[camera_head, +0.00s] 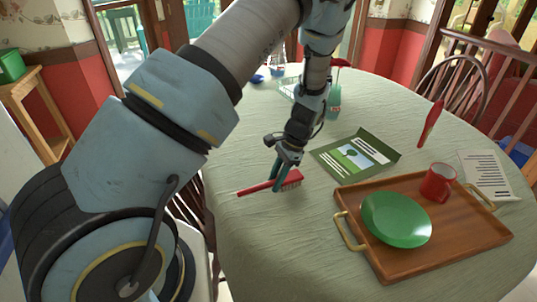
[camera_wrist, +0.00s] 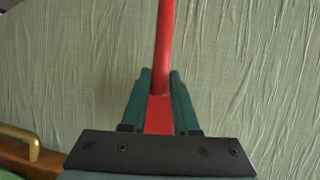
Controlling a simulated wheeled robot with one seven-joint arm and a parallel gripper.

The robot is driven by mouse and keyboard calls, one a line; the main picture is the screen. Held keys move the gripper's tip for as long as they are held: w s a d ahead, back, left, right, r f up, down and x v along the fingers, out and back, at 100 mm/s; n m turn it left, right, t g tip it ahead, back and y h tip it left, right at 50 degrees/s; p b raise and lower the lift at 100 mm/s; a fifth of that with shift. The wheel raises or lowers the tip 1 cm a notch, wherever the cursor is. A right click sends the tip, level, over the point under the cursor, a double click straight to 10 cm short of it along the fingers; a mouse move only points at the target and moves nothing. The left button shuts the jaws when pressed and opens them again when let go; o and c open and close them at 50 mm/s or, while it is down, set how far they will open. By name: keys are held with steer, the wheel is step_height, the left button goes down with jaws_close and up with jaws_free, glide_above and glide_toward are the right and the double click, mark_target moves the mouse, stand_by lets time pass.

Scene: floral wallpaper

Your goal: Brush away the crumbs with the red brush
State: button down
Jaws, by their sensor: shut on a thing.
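In the wrist view the red handle (camera_wrist: 165,50) runs up from between the green fingers of my gripper (camera_wrist: 158,95). The brush is at or just above the cloth; I cannot tell if the bristles touch it. I can make out no crumbs in either view.
A wooden tray (camera_head: 452,258) with a green plate (camera_head: 396,220) and red mug (camera_head: 438,182) stands at the right front. A green booklet (camera_head: 356,155), a paper sheet (camera_head: 487,175) and a red utensil (camera_head: 431,123) lie behind it. The cloth (camera_head: 262,240) in front of the brush is clear.

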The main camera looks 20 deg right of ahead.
steer(key=shift+w+a+r, duration=0.1)
steer(key=shift+w+a, duration=0.2)
steer(key=shift+w, duration=0.1)
steer(key=shift+w+a+r+p, duration=0.1)
steer(key=shift+w+r+p, duration=0.1)
steer(key=shift+p, duration=0.15)
step_height(320, 180, up, 3)
steer(key=shift+s+f+p, duration=0.1)
steer(key=shift+s+p, duration=0.05)
steer(key=shift+p, duration=0.45)
steer(key=shift+r+p, duration=1.85)
steer(key=shift+r, duration=0.65)
steer(key=shift+f, duration=0.1)
